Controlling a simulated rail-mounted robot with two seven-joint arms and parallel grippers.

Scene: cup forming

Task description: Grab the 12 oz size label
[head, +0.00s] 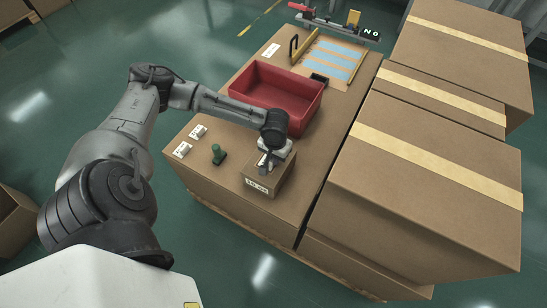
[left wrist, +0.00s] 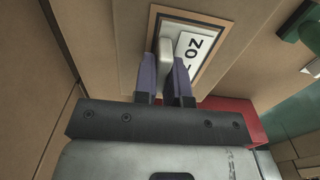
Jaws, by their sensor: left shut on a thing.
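My left gripper (head: 266,163) is shut on the pale raised grip of a white size label, just above a small brown box. In the left wrist view, the two purple fingers (left wrist: 168,75) sit on either side of that grip. The white label (left wrist: 190,50) lies within a brown-edged frame and shows "OZ" turned round; its number is hidden. A printed white tag (head: 257,187) is on the small box's front, its number too small to read surely. Two other white labels (head: 198,131) (head: 182,149) lie at the left. My right gripper is not in view.
A red bin (head: 277,95) stands just behind the gripper. Large cartons (head: 425,190) rise to the right. Blue strips (head: 335,60) lie at the back of the brown work surface.

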